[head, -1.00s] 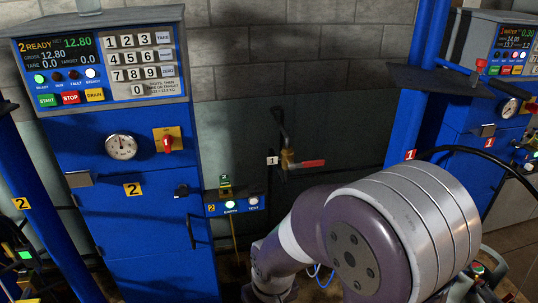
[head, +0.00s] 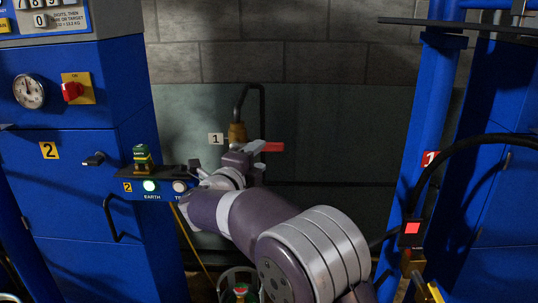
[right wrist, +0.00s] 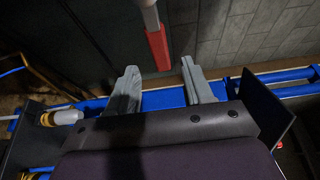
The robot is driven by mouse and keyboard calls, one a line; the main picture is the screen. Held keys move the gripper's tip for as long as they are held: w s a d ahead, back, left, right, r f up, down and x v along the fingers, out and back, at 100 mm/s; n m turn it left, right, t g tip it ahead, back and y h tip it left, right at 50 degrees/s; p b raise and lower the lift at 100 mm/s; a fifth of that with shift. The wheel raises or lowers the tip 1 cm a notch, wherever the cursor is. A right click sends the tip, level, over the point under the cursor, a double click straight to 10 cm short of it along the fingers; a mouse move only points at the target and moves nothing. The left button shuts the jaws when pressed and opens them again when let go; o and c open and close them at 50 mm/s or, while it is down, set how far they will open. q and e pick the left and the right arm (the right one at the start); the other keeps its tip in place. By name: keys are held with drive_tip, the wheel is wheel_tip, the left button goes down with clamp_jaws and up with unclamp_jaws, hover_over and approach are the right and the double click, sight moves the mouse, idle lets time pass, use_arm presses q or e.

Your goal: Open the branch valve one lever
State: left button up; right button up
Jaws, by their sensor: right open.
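The branch valve one lever has a red grip (head: 270,147) and points to the right in the head view. Its brass valve body (head: 237,133) hangs on a dark pipe beside a white "1" label (head: 216,139). My right gripper (head: 250,153) is at the lever and partly covers its root and the valve's lower part. In the right wrist view the red grip (right wrist: 158,50) points down toward the gap between my open right fingers (right wrist: 160,85). Its end is just ahead of the fingertips, and no contact shows. My left gripper is out of view.
A blue cabinet (head: 75,210) with a gauge, red switch and small earth box (head: 150,186) stands at left. A blue post (head: 412,150) with a black hose (head: 470,141) stands at right. The wall right of the lever is clear.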

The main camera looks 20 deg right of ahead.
sight(266, 148)
drive_tip(key=x, duration=0.6)
drive_tip(key=shift+w+d, duration=0.15)
drive_tip(key=shift+w, duration=0.3)
clamp_jaws()
